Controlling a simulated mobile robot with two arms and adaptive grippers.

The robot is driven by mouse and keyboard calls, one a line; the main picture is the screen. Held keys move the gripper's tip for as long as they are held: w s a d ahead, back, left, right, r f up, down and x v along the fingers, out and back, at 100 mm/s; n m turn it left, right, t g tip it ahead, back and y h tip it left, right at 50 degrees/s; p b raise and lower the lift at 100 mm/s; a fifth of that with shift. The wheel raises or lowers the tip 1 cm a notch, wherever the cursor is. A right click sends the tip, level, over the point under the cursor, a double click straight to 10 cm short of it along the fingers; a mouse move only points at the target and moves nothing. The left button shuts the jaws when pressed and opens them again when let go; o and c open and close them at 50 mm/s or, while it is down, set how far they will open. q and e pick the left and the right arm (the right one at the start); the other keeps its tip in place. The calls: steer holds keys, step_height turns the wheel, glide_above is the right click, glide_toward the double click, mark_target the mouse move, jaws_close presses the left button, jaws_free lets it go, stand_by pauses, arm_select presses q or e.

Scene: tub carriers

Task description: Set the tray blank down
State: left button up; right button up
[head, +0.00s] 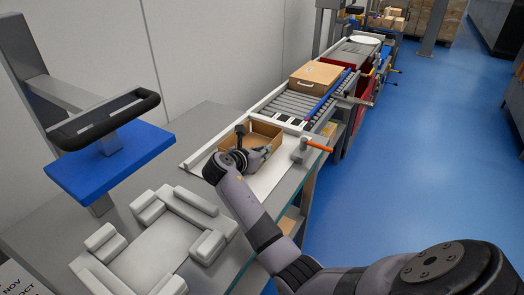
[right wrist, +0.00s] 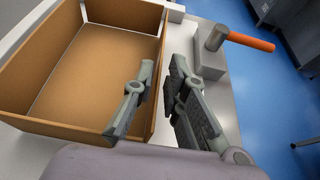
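The tray blank (head: 262,131) is an open brown cardboard tray, sitting level on the white board at the near end of the conveyor. It also shows in the right wrist view (right wrist: 85,75), empty, with its floor and walls in sight. My right gripper (head: 245,153) is at the tray's near side. In the right wrist view my right gripper (right wrist: 160,85) has its fingers on either side of the tray's right wall, with a narrow gap between them. Contact with the wall is not clear. My left gripper is not in view.
A hammer with an orange handle (head: 318,145) rests on a grey block right of the tray. A closed carton (head: 318,76) sits on the roller conveyor (head: 290,103) behind. A pale padded fixture (head: 155,250) and a blue panel with a black handle (head: 110,160) stand at left.

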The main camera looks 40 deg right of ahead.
steer(key=shift+o, duration=1)
steer(key=shift+a+r, duration=0.1)
steer(key=shift+r, duration=0.05)
steer(key=v, duration=1.2)
steer(key=shift+d, duration=0.2)
